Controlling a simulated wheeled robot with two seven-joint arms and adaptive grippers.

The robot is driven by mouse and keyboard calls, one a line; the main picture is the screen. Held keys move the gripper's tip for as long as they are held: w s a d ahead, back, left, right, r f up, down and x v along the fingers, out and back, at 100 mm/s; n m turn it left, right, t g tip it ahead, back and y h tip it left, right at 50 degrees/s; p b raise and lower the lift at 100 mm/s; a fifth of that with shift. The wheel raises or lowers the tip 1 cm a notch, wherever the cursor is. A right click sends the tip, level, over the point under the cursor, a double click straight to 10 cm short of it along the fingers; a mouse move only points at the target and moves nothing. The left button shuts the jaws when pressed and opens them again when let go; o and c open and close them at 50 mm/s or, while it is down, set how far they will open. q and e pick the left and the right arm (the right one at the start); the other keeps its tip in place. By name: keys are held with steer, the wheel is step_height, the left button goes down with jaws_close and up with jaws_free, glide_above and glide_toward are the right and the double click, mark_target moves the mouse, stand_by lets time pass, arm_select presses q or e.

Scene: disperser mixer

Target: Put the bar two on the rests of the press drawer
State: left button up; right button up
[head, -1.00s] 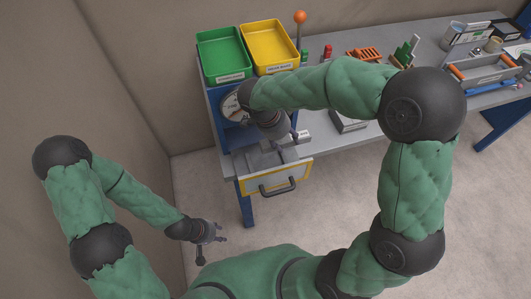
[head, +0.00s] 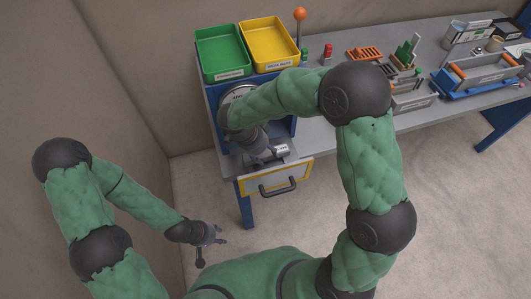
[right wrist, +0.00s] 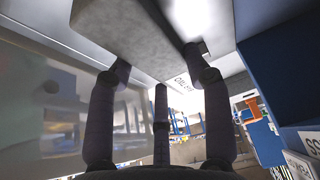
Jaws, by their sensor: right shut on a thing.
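My right gripper (head: 270,150) is low over the press drawer (head: 304,170), which has a yellow-edged front and a dark handle. It is shut on a grey metal bar, taken to be bar two (head: 283,151), with a pale label. In the right wrist view the bar (right wrist: 140,38) lies between the fingertips (right wrist: 158,65). The gripper hides most of the rests, so I cannot tell whether the bar touches them. My left gripper (head: 219,235) is open and empty, low at the left, apart from the bench.
A green tray (head: 222,74) and a yellow tray (head: 271,67) stand on the blue press frame (head: 216,95). An orange-knobbed lever (head: 300,15) rises behind. Orange rack (head: 364,54) and blue-and-grey fixtures (head: 470,80) occupy the bench (head: 345,135) to the right. Floor before the drawer is clear.

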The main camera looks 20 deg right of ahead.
steer(key=o, duration=1.5)
steer(key=shift+r, duration=0.1)
steer(key=shift+a+r, duration=0.15)
steer(key=shift+r, duration=0.2)
steer(key=p+v, duration=0.2)
steer(key=v, duration=0.9)
steer(key=shift+r, duration=0.15)
